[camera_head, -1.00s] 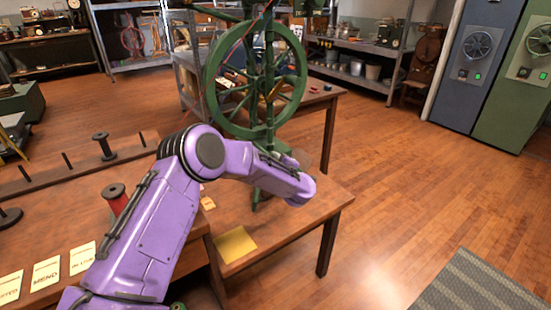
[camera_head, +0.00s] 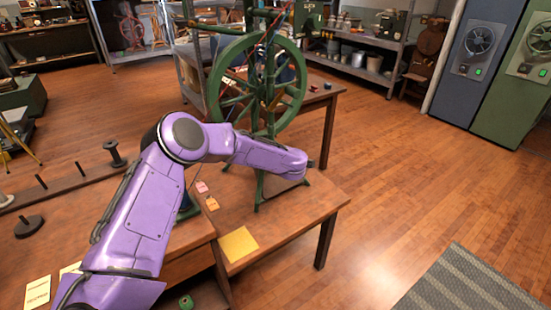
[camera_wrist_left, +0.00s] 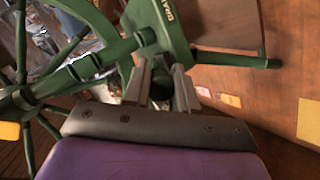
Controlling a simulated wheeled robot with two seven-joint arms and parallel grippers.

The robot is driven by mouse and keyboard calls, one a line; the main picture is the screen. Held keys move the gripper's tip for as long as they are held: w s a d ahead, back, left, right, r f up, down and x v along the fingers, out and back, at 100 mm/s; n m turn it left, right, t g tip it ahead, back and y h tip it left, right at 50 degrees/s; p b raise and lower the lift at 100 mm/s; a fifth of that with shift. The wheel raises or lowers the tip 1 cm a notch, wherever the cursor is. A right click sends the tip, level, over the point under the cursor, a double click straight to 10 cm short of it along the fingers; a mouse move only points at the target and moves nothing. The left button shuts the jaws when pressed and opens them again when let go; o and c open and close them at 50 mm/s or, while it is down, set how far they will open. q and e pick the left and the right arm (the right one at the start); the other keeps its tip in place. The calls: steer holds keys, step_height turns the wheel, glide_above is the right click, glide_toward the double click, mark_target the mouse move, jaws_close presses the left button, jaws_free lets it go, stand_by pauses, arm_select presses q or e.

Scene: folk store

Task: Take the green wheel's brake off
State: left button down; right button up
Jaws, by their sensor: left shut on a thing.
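The green spinning wheel (camera_head: 214,85) stands upright on the wooden table, partly behind my purple left arm in the head view. The left wrist view shows its green spokes (camera_wrist_left: 50,65) at the left. A green plate there carries lettering that seems to begin "BRA" (camera_wrist_left: 167,14). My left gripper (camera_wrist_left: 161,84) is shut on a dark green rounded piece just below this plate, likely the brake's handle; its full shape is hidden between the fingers. In the head view the fingers are hidden behind my wrist. My right gripper is not in view.
A yellow sheet (camera_head: 238,244) and small pink and orange tags (camera_head: 202,187) lie on the table (camera_head: 290,215). A peg rail with dark spools (camera_head: 113,152) is at the left. Floor (camera_head: 400,190) at the right is clear up to the striped rug (camera_head: 460,285).

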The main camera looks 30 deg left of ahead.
arm_select(q)
steer(key=shift+a, duration=0.1)
steer(key=c, duration=0.9)
jaws_free()
steer(key=shift+s, duration=0.1)
steer(key=shift+r, duration=0.1)
steer(key=shift+s+d+r, duration=0.1)
steer(key=shift+d+r, duration=0.05)
steer(key=shift+d, duration=0.2)
steer(key=v, duration=0.9)
steer(key=shift+s+d+r, duration=0.2)
steer(key=shift+s, duration=0.15)
